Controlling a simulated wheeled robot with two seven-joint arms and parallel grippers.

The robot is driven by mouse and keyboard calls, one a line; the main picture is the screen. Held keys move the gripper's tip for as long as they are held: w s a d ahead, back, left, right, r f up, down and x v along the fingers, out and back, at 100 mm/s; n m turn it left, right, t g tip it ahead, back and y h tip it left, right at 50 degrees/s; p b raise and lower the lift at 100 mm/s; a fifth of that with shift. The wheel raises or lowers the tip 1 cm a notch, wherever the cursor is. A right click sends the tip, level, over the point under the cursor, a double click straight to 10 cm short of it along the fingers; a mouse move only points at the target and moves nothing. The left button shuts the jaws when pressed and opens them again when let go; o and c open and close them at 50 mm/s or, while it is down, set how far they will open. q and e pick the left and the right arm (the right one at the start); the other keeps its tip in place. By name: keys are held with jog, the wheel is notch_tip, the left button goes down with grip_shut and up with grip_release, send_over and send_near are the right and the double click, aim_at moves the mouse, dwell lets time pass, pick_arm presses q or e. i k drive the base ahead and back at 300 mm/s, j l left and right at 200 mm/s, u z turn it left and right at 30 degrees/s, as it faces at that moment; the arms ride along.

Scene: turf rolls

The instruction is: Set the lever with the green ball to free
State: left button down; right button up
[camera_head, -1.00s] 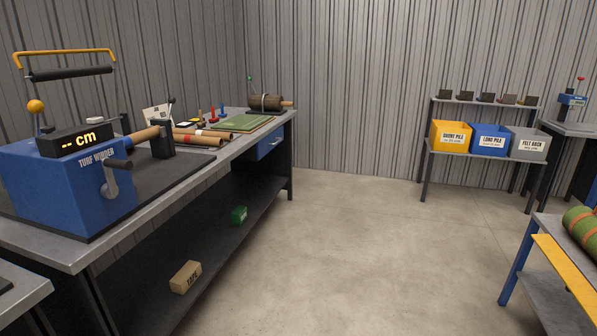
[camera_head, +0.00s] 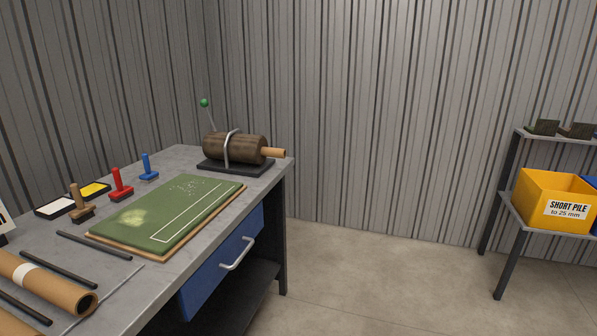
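The lever with the green ball (camera_head: 204,103) stands at the back of the workbench, behind the left end of a dark brown roller (camera_head: 234,148). Its thin rod leans slightly left, with the ball at the top; its lower end is hidden behind the roller. The roller lies on a black base plate with a metal band over it and a wooden end sticking out to the right. I see no label for the lever's positions. Neither of my grippers is in view.
The workbench (camera_head: 196,160) holds a green turf board (camera_head: 170,214), red (camera_head: 120,185) and blue (camera_head: 148,168) stamps, ink pads and a cardboard tube (camera_head: 45,282). A blue drawer (camera_head: 222,265) sits below. Open floor lies to the right, before a shelf with a yellow bin (camera_head: 553,199).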

aim_at(204, 103)
jog(key=i, duration=1.25)
jog(key=i+l+u, duration=0.1)
jog(key=i, duration=1.1)
